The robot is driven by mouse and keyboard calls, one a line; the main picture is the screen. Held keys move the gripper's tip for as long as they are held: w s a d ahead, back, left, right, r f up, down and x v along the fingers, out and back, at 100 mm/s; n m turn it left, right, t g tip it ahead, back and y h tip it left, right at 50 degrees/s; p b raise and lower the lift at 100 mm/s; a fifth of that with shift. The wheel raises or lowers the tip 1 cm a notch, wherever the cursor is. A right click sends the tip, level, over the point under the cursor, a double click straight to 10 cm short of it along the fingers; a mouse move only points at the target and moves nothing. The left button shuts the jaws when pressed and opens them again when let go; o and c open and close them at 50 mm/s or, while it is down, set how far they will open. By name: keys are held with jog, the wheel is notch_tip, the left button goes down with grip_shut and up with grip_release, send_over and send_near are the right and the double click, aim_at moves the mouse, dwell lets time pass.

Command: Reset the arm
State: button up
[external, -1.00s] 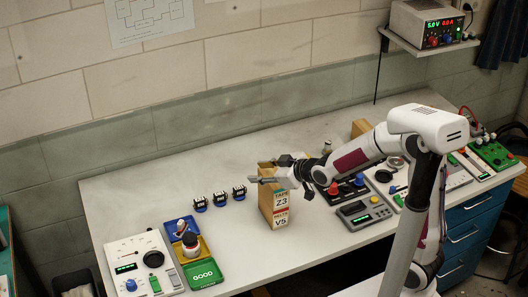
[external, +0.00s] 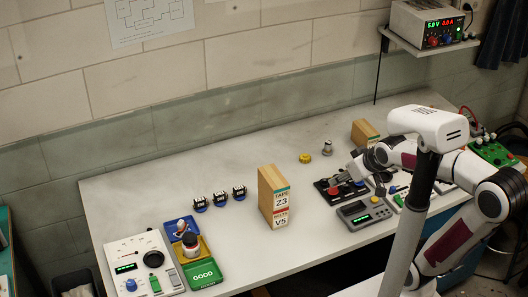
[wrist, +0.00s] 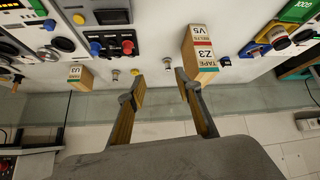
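My gripper (external: 342,179) is over the black panel with red and blue knobs (external: 331,192) in the external view, with my arm folded back to the right. In the wrist view the two fingers of my gripper (wrist: 160,82) stand apart with nothing between them.
A tall box marked Z3 and V5 (external: 280,205) stands left of my gripper. Further left are several small black-and-blue parts (external: 219,199), coloured bins (external: 205,274) and a white meter (external: 133,251). A yellow part (external: 305,158) and metal cylinder (external: 327,147) stand behind. The back left bench is clear.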

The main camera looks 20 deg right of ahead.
jog(key=s+d+m+g+h, duration=0.1)
jog(key=s+d, duration=0.3)
jog(key=s, duration=0.7)
jog(key=shift+s+d+f+m+g, duration=0.4)
jog(key=shift+m+g, duration=0.2)
jog(key=shift+m, duration=0.2)
